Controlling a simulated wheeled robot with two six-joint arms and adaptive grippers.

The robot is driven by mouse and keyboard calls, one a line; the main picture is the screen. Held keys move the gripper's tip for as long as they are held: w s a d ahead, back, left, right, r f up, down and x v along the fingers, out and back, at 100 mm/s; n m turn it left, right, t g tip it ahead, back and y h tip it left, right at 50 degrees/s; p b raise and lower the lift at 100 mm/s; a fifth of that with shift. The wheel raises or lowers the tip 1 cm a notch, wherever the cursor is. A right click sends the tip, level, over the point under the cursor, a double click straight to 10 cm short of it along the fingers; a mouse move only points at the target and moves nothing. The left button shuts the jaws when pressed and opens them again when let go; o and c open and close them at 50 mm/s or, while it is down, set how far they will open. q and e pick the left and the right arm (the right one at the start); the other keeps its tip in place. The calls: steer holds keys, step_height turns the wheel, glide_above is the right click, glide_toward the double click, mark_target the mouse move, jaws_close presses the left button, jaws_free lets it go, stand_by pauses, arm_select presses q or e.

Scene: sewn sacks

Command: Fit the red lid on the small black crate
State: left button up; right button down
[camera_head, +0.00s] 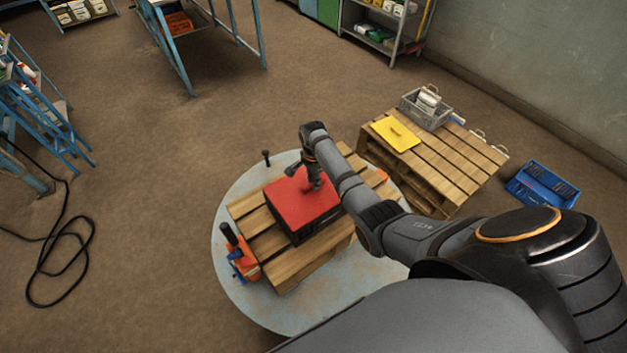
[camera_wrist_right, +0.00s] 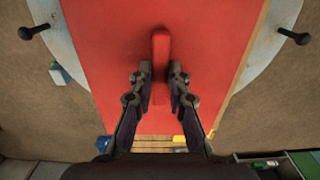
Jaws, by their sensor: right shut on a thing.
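The red lid (camera_head: 296,203) lies flat over the small black crate (camera_head: 318,224) on a wooden pallet. Dark crate sides show beneath the lid. I cannot tell whether the lid is seated all round or slightly above the rim. My right gripper (camera_head: 315,184) comes down from above and is shut on the lid's raised red handle. In the right wrist view the two fingers (camera_wrist_right: 160,78) close on either side of the handle (camera_wrist_right: 160,45), with the red lid (camera_wrist_right: 100,35) filling the middle. The crate is hidden under the lid there. My left gripper is not in view.
The pallet (camera_head: 290,264) rests on a round grey platform (camera_head: 232,290). An orange tool with a black handle (camera_head: 245,265) stands at its left. A second pallet (camera_head: 455,172) holds a yellow lid (camera_head: 396,134) and a grey crate (camera_head: 424,110). A blue crate (camera_head: 541,187) is on the floor.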

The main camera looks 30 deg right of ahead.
steer(key=shift+f, duration=0.25)
steer(key=c, duration=1.3)
jaws_free()
steer(key=shift+r, duration=0.3)
step_height(320, 180, up, 12)
steer(key=shift+r+b, duration=0.2)
steer(key=shift+b, duration=0.2)
steer(key=shift+f, duration=0.1)
